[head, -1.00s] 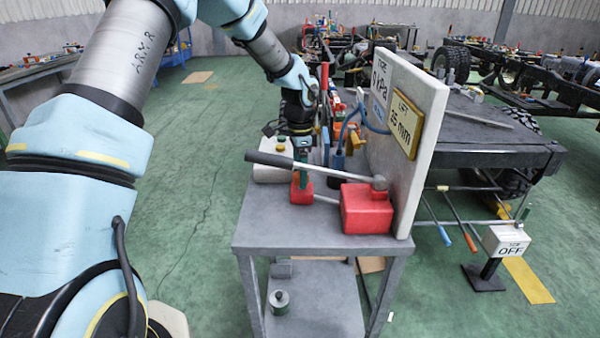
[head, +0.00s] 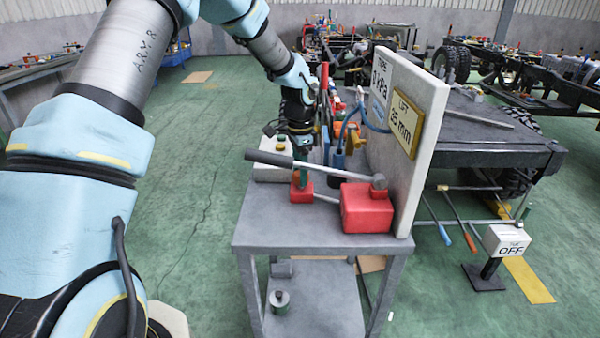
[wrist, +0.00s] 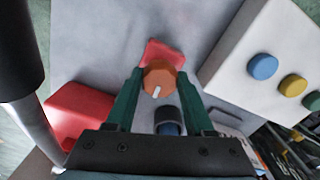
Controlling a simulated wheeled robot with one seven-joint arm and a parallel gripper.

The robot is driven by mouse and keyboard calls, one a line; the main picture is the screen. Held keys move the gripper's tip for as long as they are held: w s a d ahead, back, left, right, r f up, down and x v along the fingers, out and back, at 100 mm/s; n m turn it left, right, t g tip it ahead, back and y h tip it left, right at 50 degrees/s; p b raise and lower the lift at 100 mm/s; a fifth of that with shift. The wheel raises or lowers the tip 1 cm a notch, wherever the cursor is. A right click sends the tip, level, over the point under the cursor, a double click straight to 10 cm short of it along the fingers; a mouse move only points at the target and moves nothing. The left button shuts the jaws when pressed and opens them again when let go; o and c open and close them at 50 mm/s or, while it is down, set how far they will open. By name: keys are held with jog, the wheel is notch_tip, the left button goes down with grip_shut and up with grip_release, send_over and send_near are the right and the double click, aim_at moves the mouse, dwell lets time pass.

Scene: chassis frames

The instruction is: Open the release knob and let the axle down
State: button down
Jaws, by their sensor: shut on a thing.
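The release knob (wrist: 158,78) is orange with a white mark, above a small red base (wrist: 166,51) in the wrist view. My gripper (wrist: 158,80) has its green fingers shut on the knob, one on each side. In the head view, my gripper (head: 301,178) points down at the red base (head: 301,191) on the grey cart, and its fingers hide the knob. A red pump block (head: 367,209) stands to the right with a long grey lever (head: 310,165). The lift sign (head: 405,124) reads 35 mm. I cannot clearly pick out the axle.
The lever passes close to my gripper. A pale box with coloured buttons (wrist: 263,66) stands beside it. A white upright board (head: 436,105) edges the cart top (head: 300,231) on the right. A small sign (head: 505,242) reads OFF. The green floor left of the cart is clear.

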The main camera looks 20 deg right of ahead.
jog(key=n+b, duration=0.1)
jog(key=n, duration=0.4)
jog(key=shift+n, duration=0.4)
jog(key=n+b, duration=0.1)
jog(key=n, duration=0.3)
jog(key=shift+s+n, duration=0.1)
jog(key=shift+n, duration=0.3)
jog(key=shift+c, duration=1.4)
grip_release()
jog(key=shift+d+r, duration=0.1)
notch_tip(320, 180, up, 11)
jog(key=b, duration=0.2)
jog(key=shift+f, duration=0.2)
